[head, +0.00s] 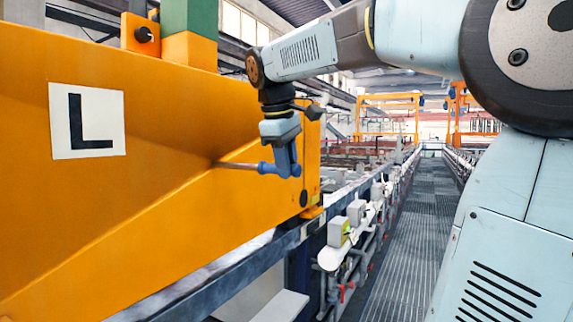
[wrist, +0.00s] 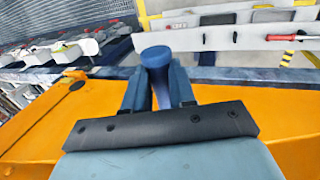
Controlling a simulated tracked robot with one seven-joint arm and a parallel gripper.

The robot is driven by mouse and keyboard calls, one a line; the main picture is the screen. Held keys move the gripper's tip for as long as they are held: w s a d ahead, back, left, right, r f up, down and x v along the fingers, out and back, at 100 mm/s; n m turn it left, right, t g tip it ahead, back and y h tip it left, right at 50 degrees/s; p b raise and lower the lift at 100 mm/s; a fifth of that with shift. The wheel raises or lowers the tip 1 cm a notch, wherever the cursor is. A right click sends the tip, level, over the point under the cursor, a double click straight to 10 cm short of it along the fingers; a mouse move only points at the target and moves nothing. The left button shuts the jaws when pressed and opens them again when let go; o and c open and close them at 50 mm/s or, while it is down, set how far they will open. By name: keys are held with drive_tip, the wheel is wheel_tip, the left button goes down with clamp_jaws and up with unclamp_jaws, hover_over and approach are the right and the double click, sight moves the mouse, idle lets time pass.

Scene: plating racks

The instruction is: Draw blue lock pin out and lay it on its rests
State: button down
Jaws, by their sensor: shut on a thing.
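The blue lock pin has a blue handle (head: 265,168) and a thin metal shaft (head: 236,165) running left to the face of the orange beam (head: 60,205). Its far end meets or enters the beam; I cannot tell how deep. My gripper (head: 288,168) points down and is shut on the handle beside the beam's right end. In the wrist view the pin's round blue knob (wrist: 156,56) sticks out beyond my two fingers (wrist: 157,84). Small dark pegs (wrist: 235,37) on a white panel (wrist: 210,40) may be the rests; I cannot be sure.
A red-handled tool (wrist: 290,37) lies on the white panel at right. The beam carries a letter L plate (head: 87,121). A grated walkway (head: 400,240) stretches away clear.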

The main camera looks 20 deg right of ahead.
drive_tip(key=c, duration=0.8)
unclamp_jaws()
drive_tip(key=shift+c, duration=0.2)
drive_tip(key=v, duration=1.3)
drive_tip(key=shift+r, duration=0.3)
